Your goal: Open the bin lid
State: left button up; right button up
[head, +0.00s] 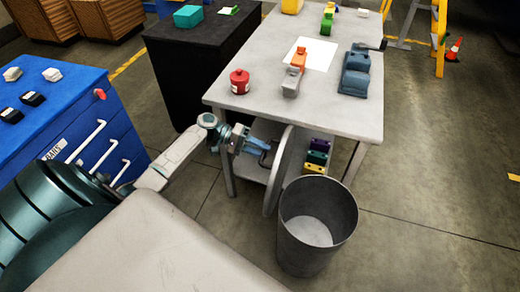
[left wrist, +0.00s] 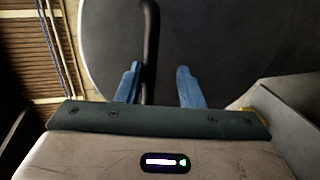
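The grey bin (head: 318,225) stands on the floor in front of the table, and its round mouth is uncovered. The round grey lid (head: 279,172) stands nearly upright at the bin's left side, tilted up off the mouth; its flat face also fills much of the left wrist view (left wrist: 220,40). My left gripper (head: 259,147) is at the dark handle (head: 266,157) on the lid's outer face. In the left wrist view its blue fingers (left wrist: 158,78) are apart, with the bar of the handle (left wrist: 151,35) between them, nearer the left finger. My right gripper is not in view.
The grey table (head: 235,101) stands just behind, with a red canister (head: 239,82) near its left edge. Colored boxes (head: 317,157) sit on its lower shelf. A blue drawer cabinet (head: 60,115) is at left. The floor right of the bin is clear.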

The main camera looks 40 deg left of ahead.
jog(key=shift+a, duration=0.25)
